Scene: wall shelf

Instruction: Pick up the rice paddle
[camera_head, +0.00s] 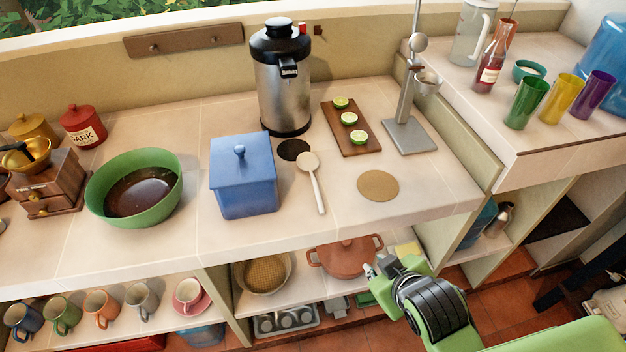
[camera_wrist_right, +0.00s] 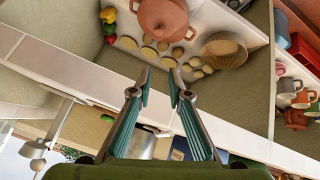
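The rice paddle (camera_head: 309,163) lies on the counter in the head view, with a cream round head and a pale handle pointing toward the counter's front edge. It lies between the blue lidded box and a round tan coaster. My right gripper (camera_head: 371,269) is in front of the counter, below its front edge and apart from the paddle. In the right wrist view my right gripper (camera_wrist_right: 161,76) has its two fingers apart with nothing between them. I cannot make out the paddle clearly in that view. My left gripper is not in view.
The blue box (camera_head: 244,178) stands left of the paddle, and the steel dispenser (camera_head: 283,80) behind it. A board with lime slices (camera_head: 351,128) and the tan coaster (camera_head: 378,186) are to the right. The counter's front edge lies between gripper and paddle. A brown pot (camera_head: 345,257) sits on the shelf below.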

